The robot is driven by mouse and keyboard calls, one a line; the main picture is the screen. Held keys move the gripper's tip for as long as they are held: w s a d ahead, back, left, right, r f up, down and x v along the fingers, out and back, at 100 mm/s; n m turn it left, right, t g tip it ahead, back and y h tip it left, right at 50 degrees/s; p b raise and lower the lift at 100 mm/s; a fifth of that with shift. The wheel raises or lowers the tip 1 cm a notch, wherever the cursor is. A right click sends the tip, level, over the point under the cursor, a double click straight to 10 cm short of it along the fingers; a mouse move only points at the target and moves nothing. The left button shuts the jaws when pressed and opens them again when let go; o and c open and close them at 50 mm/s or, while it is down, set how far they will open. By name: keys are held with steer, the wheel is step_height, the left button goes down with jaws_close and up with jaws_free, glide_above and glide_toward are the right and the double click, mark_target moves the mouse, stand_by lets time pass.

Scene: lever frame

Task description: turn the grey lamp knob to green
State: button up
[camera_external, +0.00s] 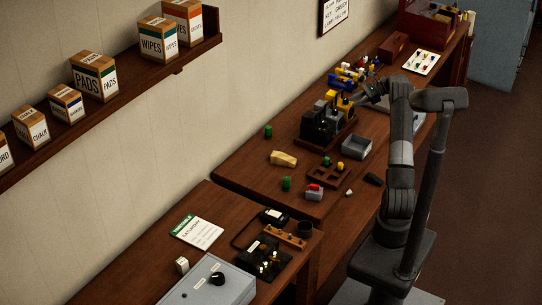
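A grey box (236,290) with a round black knob (217,278) and small white labels sits on the near bench at the bottom of the picture, cut off by the frame edge. I cannot tell whether this is the grey lamp knob, and its setting is too small to read. My gripper (352,97) is far from it, over the far bench beside a block of black, grey and yellow levers (322,121) on a wooden base. The fingers are small and dark against the levers, so their opening and any contact are unclear.
A shelf of boxes (110,82) is on the wall.

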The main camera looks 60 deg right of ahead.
steer(key=shift+a+r, duration=0.1)
steer(key=m+t+h, duration=0.4)
steer(key=m+h, duration=0.2)
glide_toward(336, 110)
steer(key=shift+g, duration=0.3)
steer(key=x, duration=1)
steer(key=shift+w+r, duration=0.15)
steer(key=shift+w, duration=0.25)
steer(key=shift+c, duration=0.3)
steer(key=c, duration=0.6)
steer(key=shift+c, duration=0.2)
